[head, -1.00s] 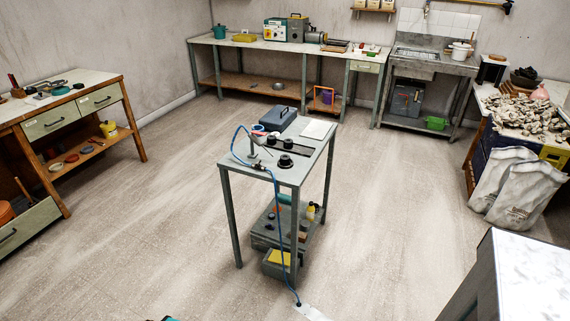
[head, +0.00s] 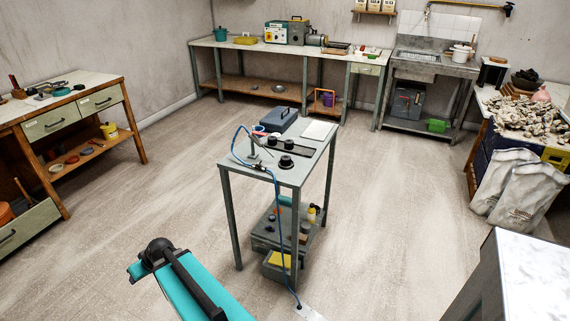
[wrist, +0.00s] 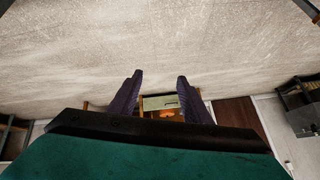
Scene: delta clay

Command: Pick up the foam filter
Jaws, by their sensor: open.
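I cannot make out the foam filter for certain. A yellow block (head: 279,259) sits in the open grey box low on the metal trolley, and another yellow item (head: 245,40) lies on the back bench; I cannot tell whether either is it. My gripper (wrist: 160,78) shows in the wrist view with its two dark fingers apart and nothing between them. It is aimed across bare floor, with a wooden unit with a pale drawer (wrist: 160,103) far off beyond the fingers. My teal arm shows at the lower left of the head view, well apart from both yellow items.
The metal trolley (head: 304,177) stands mid-floor with a blue hose (head: 278,235) hanging down its front to the floor. A wooden bench (head: 84,87) is at left, a sink (head: 432,59) at back right, and white sacks (head: 503,178) at right. Floor around the trolley is open.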

